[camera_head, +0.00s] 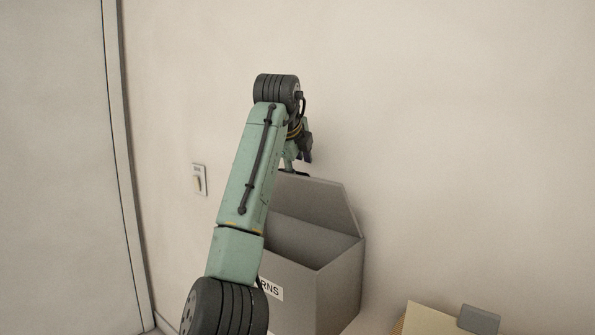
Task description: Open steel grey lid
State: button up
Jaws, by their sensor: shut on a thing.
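A grey box (340,285) with a white label ending in "RNS" stands against the wall. Its steel grey lid (325,205) is raised and tilts back toward the wall, so the inside of the box shows. My gripper (290,168) is at the lid's upper left edge, shut on it. My arm hides the left part of the box and lid, and the fingertips are small and partly covered.
A light switch (199,181) is on the wall to the left of my arm. A door or panel edge (125,170) runs down the left side. A cream-coloured thing (430,320) with a grey block (479,319) is at the lower right. The wall above is bare.

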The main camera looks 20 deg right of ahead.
jog(key=s+a+r, duration=0.2)
jog(key=s+r, duration=0.4)
jog(key=r, duration=0.1)
jog(key=s+a+r+t, duration=0.1)
jog(key=s+a+r, duration=0.1)
jog(key=s+r, duration=0.5)
jog(key=shift+a+r+h, duration=0.3)
jog(key=shift+a+r, duration=0.1)
jog(key=shift+r, duration=0.4)
jog(key=shift+c, duration=0.5)
